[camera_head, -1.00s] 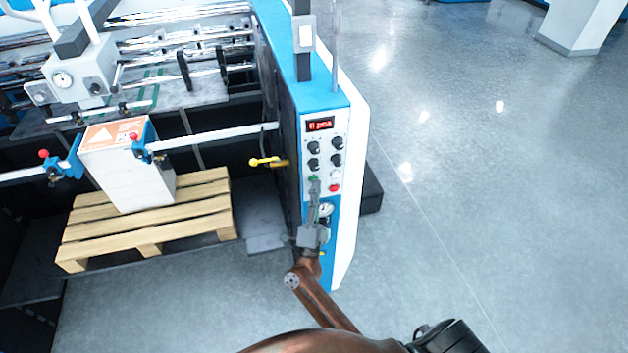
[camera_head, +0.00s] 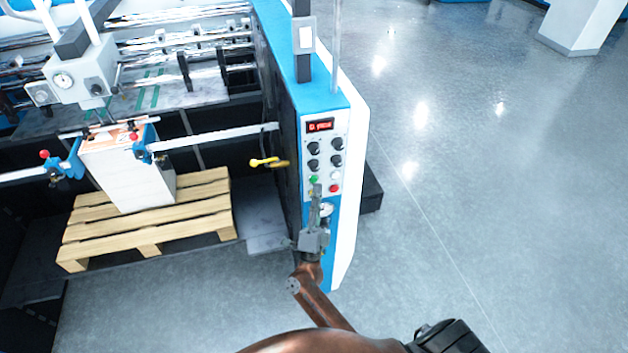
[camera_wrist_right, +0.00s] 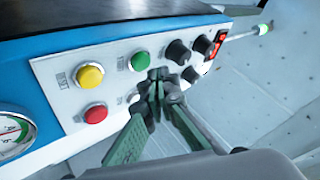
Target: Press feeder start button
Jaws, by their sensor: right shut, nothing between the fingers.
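The feeder's control panel (camera_head: 308,160) is on the front of a blue and white machine post. Its round green button (camera_head: 313,180) shows just above the fingertips of my right gripper (camera_head: 317,188). In the right wrist view the green button (camera_wrist_right: 141,60) is uncovered, left of and above the shut fingertips (camera_wrist_right: 158,77). The fingers are shut and empty, and appear slightly apart from the button. A red button (camera_head: 333,188) and a white one (camera_head: 335,175) are at the right. My left gripper is not in view.
Black knobs (camera_head: 313,148) and a red-lit display (camera_head: 320,126) are above the buttons. The wrist view shows a yellow button (camera_wrist_right: 89,76) and a gauge (camera_wrist_right: 14,130). A paper stack (camera_head: 130,180) stands on a wooden pallet (camera_head: 150,235).

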